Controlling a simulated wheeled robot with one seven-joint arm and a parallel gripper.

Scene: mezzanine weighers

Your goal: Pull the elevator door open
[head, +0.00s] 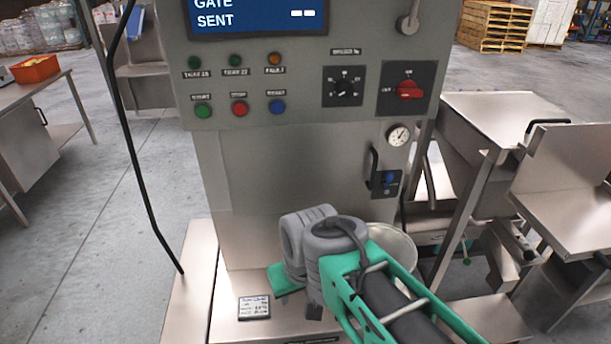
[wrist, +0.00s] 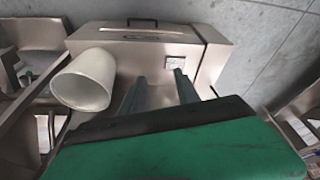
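The elevator door appears to be the plain steel front panel (head: 290,180) below the control box in the head view. It looks shut. An upright black handle (head: 373,167) sits near its right edge, beside a small dark plate with a blue button (head: 389,178). My gripper (wrist: 160,78) shows in the wrist view with its two dark fingers apart and nothing between them. It is over the steel base, near a white label card (wrist: 175,62), and low and away from the upright handle. In the head view its fingers are mostly hidden by my wrist.
The control box (head: 300,95) with buttons and knobs overhangs the panel. A pale bucket (head: 393,245) stands on the base behind my arm; it also shows in the wrist view (wrist: 85,82). A black cable hangs at left. Steel weighing tables (head: 570,150) crowd the right. Floor at left is clear.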

